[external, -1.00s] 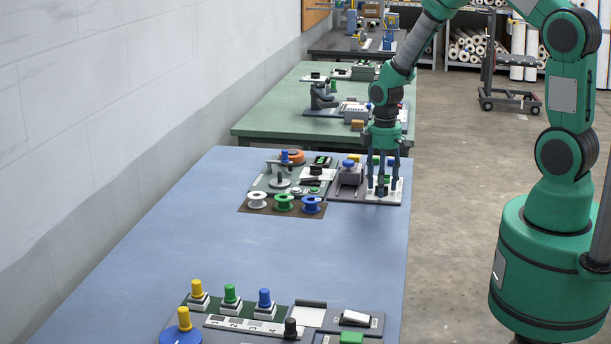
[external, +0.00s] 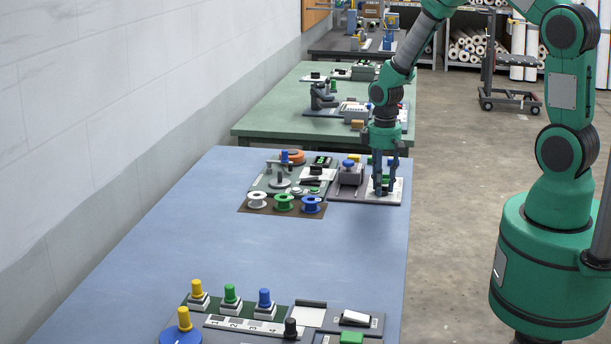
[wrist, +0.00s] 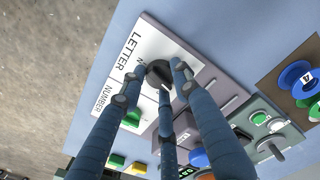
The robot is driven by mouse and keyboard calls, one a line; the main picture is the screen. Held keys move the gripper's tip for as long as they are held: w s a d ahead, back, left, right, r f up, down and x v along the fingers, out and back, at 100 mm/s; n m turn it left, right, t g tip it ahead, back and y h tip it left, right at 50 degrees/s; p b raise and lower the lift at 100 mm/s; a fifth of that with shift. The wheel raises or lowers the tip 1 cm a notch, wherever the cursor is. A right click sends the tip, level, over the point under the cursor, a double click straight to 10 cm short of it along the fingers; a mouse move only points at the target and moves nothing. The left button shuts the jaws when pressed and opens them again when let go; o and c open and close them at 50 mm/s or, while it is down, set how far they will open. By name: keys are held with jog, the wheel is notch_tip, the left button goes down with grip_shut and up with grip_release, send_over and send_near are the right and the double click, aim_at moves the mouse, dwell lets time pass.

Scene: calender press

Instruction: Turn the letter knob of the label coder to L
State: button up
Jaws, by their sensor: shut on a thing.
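The label coder (external: 396,195) is the grey panel at the far right end of the blue table. Its white LETTER plate (wrist: 150,38) shows in the wrist view. The letter knob (wrist: 158,73) is round and dark, in the middle of that plate. My gripper (external: 383,190) points down over the coder, and its fingers (wrist: 162,80) are closed around the knob. The letter at which the knob points cannot be read; one plate letter beside it is partly covered.
To the left are a grey box with a blue knob (external: 348,164) and white, green and blue spools (external: 284,202) on a brown mat. More coloured knobs stand on a panel (external: 245,312) at the near end. The table's middle (external: 270,250) is clear.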

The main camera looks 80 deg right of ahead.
jog(key=m+p, duration=0.1)
jog(key=m, duration=0.4)
jog(key=shift+m, duration=0.3)
jog(key=m+p, duration=0.1)
jog(key=m, duration=0.4)
jog(key=m+p, duration=0.1)
jog(key=m, duration=0.4)
jog(key=shift+m, duration=0.4)
jog(key=m, duration=0.4)
jog(key=shift+m+p, duration=0.3)
jog(key=shift+m, duration=0.1)
jog(key=o, duration=1.2)
jog(key=shift+r, duration=0.15)
notch_tip(320, 180, up, 12)
jog(key=shift+f, duration=0.15)
